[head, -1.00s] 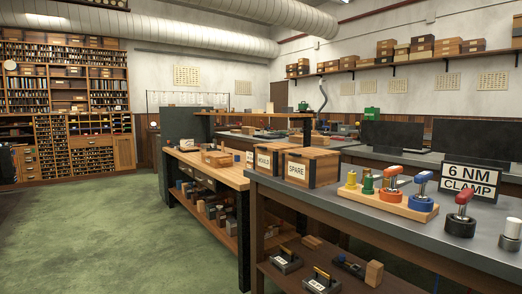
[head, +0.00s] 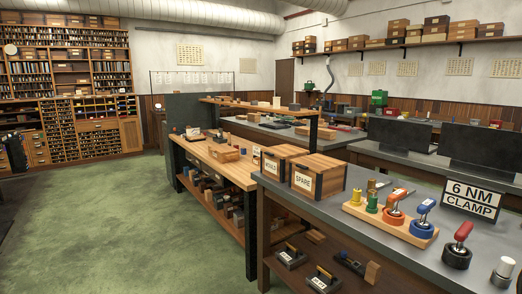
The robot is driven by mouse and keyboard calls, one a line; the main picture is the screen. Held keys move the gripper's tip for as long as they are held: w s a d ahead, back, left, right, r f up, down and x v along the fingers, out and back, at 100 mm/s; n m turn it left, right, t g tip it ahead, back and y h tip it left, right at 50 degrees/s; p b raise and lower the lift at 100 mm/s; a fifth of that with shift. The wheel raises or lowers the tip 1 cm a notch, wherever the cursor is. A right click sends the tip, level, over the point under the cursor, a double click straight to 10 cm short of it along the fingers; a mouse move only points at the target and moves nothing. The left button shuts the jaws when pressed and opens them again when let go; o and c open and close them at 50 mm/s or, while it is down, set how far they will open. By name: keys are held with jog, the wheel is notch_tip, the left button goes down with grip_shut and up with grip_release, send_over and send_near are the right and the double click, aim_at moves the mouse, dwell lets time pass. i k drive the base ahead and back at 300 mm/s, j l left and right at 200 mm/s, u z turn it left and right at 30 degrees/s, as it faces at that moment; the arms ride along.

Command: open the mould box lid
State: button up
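The mould box (head: 276,163) is a wooden box with dark edges and a white label, partly hidden behind a second box. Its label is partly covered but appears to read "MOULD". Its lid looks shut. The second box, labelled "SPARE" (head: 318,176), stands just right of it and nearer to me, also with its lid shut. Both stand at the left end of a grey-topped bench (head: 312,212). My gripper does not show in this view.
A wooden base with coloured clamps (head: 391,219) stands right of the boxes, by a "6 NM CLAMP" sign (head: 471,199). A wooden workbench (head: 230,168) lies beyond to the left. The green floor (head: 110,220) at left is open. A dark object (head: 15,152) is at the left edge.

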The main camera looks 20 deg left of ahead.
aim_at(285, 151)
jog(key=i+j+u, duration=0.15)
jog(key=i+j, duration=0.6)
jog(key=j, duration=0.15)
jog(key=i+j+u, duration=0.2)
jog(key=i+j, duration=0.6)
jog(key=i+j+u, duration=0.15)
jog(key=i+j, duration=0.55)
jog(key=i, duration=0.15)
